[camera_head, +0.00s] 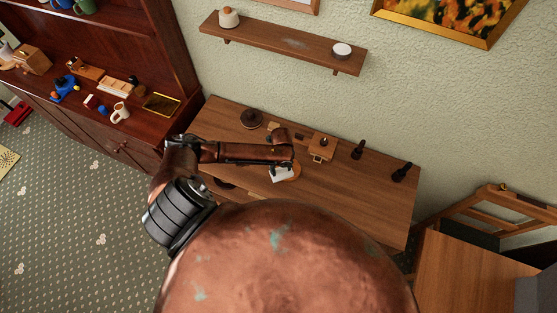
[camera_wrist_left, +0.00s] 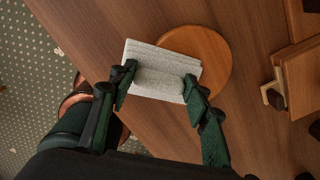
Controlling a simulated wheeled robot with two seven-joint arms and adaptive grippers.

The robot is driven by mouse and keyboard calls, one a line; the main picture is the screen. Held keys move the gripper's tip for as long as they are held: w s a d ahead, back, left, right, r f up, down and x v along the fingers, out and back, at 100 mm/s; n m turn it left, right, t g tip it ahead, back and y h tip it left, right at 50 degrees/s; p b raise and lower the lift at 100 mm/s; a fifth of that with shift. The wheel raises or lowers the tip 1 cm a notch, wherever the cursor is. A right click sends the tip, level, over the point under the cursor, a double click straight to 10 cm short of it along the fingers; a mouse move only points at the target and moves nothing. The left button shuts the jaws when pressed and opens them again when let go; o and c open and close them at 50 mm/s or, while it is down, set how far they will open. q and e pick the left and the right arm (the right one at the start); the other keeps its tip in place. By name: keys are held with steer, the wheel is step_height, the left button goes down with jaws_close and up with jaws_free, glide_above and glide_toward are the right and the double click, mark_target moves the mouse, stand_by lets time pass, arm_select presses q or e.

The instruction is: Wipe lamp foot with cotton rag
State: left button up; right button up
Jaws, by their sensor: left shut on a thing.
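A white folded cotton rag (camera_wrist_left: 160,62) is held between the two fingers of my left gripper (camera_wrist_left: 160,80), which is shut on it. In the head view the rag (camera_head: 281,175) shows below the end of my left arm, and the left gripper (camera_head: 286,166) is partly hidden by the arm. A flat, round, orange-brown wooden disc (camera_wrist_left: 212,57) lies on the table; the rag overlaps its left part in the wrist view. Whether they touch, I cannot tell. No lamp post shows on the disc, so I cannot tell if it is the lamp foot. My right gripper is out of view.
The wooden table (camera_head: 350,205) also bears a dark round object (camera_head: 251,119), a small wooden box (camera_head: 322,148) and two dark upright items (camera_head: 358,150) near the wall. A wall shelf (camera_head: 285,47) hangs above. The table's front right part is clear.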

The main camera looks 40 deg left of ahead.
arm_select(q)
steer(key=shift+s+a, duration=0.2)
steer(key=shift+a, duration=0.4)
steer(key=shift+a+r+p, duration=0.1)
steer(key=shift+r+p, duration=0.2)
steer(key=shift+p, duration=0.15)
steer(key=shift+r+p, duration=0.5)
steer(key=shift+r, duration=0.45)
steer(key=shift+r+p, duration=0.55)
steer(key=shift+p, duration=0.15)
step_height(320, 180, up, 2)
steer(key=shift+r+p, duration=0.15)
steer(key=shift+p, duration=0.95)
steer(key=shift+r, duration=1.05)
steer(key=shift+d, duration=0.2)
